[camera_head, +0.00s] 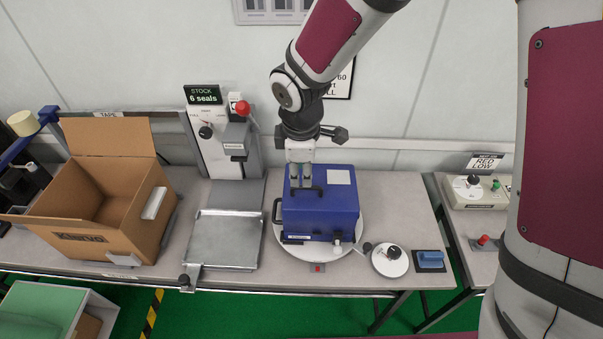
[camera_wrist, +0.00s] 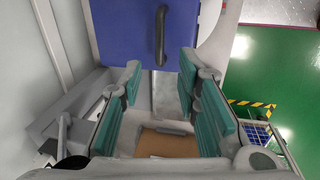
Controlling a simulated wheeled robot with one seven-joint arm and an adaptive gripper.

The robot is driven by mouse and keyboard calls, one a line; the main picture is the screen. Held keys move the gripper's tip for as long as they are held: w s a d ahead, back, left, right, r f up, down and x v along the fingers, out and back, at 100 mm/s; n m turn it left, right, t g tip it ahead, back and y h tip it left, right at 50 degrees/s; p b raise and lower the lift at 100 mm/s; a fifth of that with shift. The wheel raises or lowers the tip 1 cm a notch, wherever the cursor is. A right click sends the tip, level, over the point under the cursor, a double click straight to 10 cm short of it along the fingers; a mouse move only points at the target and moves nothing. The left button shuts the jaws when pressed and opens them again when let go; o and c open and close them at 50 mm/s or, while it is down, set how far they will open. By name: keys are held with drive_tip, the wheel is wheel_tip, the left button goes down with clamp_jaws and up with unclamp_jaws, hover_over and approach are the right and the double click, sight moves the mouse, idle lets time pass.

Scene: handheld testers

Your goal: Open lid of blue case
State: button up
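The blue case (camera_head: 325,205) sits on a round white plate (camera_head: 284,254) on the bench, with its lid down. A white label (camera_head: 339,177) is on its top, and a dark handle bar (camera_head: 312,190) lies near the fingertips. Another black handle (camera_head: 277,211) is on its left side. My gripper (camera_head: 301,186) points down over the left part of the lid; I cannot tell whether it touches. In the wrist view the gripper (camera_wrist: 160,75) has its teal-padded fingers apart with nothing between them. The case (camera_wrist: 115,35) and a black handle (camera_wrist: 160,36) lie beyond the fingertips there.
An open cardboard box (camera_head: 95,205) and a metal tray (camera_head: 226,241) stand to the left. A press-like fixture (camera_head: 238,137) with a red knob is behind. A small round dial (camera_head: 391,260) and a blue block (camera_head: 431,260) are at the right.

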sight(302, 188)
drive_tip(key=f, duration=0.2)
drive_tip(key=w+f, duration=0.1)
drive_tip(key=f, duration=0.2)
drive_tip(key=shift+f, duration=0.25)
drive_tip(key=shift+c, duration=0.2)
clamp_jaws()
